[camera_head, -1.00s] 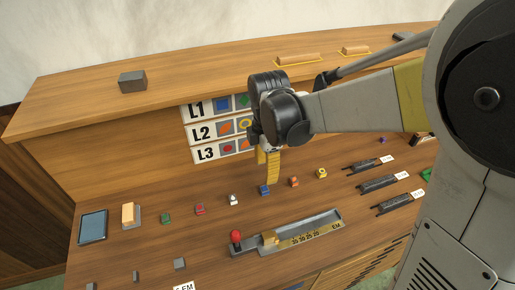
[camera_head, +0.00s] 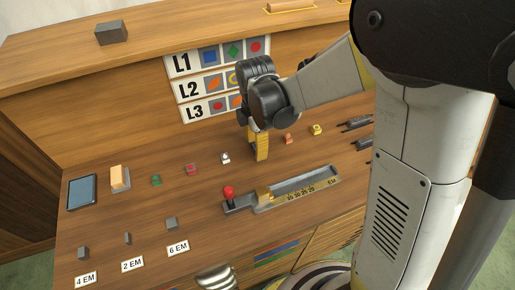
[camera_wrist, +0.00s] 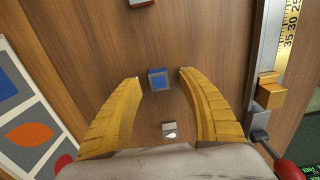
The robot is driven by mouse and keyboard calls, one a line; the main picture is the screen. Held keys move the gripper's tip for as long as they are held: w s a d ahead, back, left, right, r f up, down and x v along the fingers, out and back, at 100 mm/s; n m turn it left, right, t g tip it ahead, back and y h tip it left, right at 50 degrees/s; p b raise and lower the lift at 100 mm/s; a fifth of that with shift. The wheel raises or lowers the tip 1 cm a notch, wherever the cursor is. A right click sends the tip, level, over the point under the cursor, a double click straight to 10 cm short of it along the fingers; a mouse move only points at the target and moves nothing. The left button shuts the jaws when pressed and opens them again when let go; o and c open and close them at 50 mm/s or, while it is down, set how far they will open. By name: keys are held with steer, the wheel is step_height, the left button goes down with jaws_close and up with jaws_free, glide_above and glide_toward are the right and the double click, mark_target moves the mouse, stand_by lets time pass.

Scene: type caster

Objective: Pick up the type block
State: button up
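In the wrist view, a small type block with a blue top (camera_wrist: 158,79) stands on the wooden desk, between and slightly beyond the tips of my gripper (camera_wrist: 159,78). The yellow fingers are open, with a gap on both sides of the block. In the head view my gripper (camera_head: 257,158) points down over the row of blocks and hides the blue one. Other blocks in the row are green (camera_head: 156,180), red (camera_head: 191,169), white (camera_head: 225,158), orange (camera_head: 288,138) and yellow (camera_head: 316,129).
A composing stick (camera_head: 285,190) with a red knob lies in front of the row; it also shows at right in the wrist view (camera_wrist: 264,60). Grey spacers (camera_head: 172,223) stand front left. A tablet (camera_head: 82,192) lies at left. The L1-L3 chart (camera_head: 210,85) stands behind.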

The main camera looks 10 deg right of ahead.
jaws_close()
steer(key=shift+r, duration=0.1)
